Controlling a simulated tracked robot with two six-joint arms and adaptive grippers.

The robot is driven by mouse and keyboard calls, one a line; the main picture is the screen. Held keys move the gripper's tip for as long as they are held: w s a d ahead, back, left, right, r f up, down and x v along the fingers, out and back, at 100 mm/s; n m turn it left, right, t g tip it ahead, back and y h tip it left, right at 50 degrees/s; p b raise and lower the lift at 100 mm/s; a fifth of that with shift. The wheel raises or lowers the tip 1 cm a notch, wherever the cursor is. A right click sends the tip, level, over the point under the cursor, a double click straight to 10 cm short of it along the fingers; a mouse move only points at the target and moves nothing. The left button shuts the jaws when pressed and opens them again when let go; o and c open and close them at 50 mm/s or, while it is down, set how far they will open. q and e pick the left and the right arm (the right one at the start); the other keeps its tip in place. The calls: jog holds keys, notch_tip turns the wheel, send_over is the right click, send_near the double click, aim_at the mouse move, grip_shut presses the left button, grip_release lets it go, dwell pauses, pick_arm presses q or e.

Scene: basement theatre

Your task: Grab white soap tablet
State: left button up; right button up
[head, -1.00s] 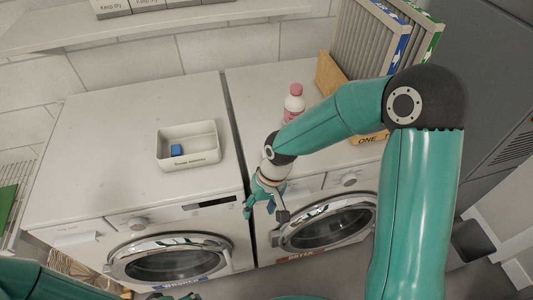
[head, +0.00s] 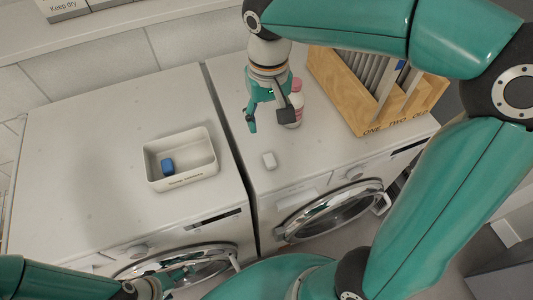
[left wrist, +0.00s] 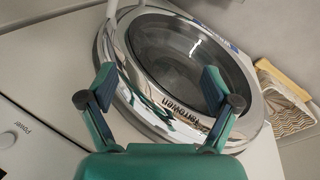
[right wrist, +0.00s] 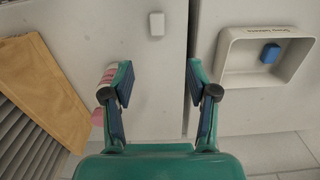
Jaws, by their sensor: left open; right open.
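The white soap tablet (head: 269,160) lies on top of the right machine, near its front left part. It also shows in the right wrist view (right wrist: 156,24), at the top middle. My right gripper (head: 269,119) is open and empty above the right machine, farther back than the tablet in the picture. In the right wrist view its fingers (right wrist: 159,82) are apart, with the tablet beyond them. My left gripper (left wrist: 158,88) is open and empty in front of a machine's round door (left wrist: 180,65).
A white tray (head: 205,172) with a blue tablet (head: 168,166) stands on the left machine (head: 85,160). A pink-labelled bottle (head: 298,108) stands close beside my right gripper. A wooden rack (head: 343,92) stands at the back right. The machine top around the tablet is clear.

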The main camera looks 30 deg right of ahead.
send_over(270, 161)
jog(key=f, duration=1)
jog(key=shift+w+f, duration=0.1)
jog(key=shift+w, duration=0.1)
jog(key=shift+s+f, duration=0.2)
jog(key=shift+f, duration=2.5)
jog(key=c, duration=1.1)
jog(key=shift+r, duration=0.15)
